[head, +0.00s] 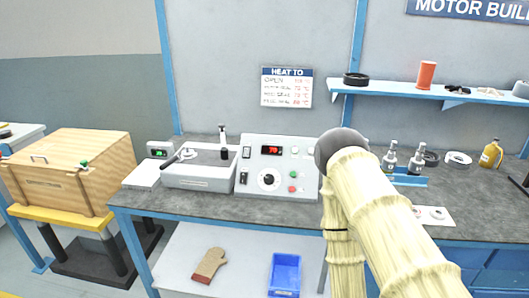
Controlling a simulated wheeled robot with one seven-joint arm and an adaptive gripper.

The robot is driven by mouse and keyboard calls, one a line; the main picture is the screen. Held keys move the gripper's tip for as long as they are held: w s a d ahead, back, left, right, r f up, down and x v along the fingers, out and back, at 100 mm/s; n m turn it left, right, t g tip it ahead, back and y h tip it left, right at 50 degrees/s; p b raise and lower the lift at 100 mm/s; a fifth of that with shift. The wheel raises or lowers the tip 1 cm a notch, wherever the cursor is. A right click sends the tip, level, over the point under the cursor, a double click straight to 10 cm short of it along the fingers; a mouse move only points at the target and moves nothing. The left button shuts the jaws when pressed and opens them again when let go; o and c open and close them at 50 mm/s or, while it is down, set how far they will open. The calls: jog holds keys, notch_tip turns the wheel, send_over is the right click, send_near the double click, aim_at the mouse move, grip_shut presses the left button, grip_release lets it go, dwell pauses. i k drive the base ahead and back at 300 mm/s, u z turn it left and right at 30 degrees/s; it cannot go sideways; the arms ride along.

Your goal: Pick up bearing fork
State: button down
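I cannot pick out the bearing fork for sure. My sleeved arm fills the right middle of the head view and hides part of the bench. My gripper is not in view, so what it holds cannot be seen.
The heater control box (277,178) stands beside my arm, with a red display. A wooden crate (75,165) is at the left.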

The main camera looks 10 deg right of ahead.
aim_at(171, 160)
jog(key=u, duration=0.4)
jog(key=k, duration=1.2)
jog(key=u, duration=0.65)
jog(key=i, duration=0.5)
jog(key=u, duration=0.7)
jog(key=i, duration=1.1)
jog(key=z, duration=0.55)
jog(key=i, duration=0.9)
jog(key=z, duration=0.9)
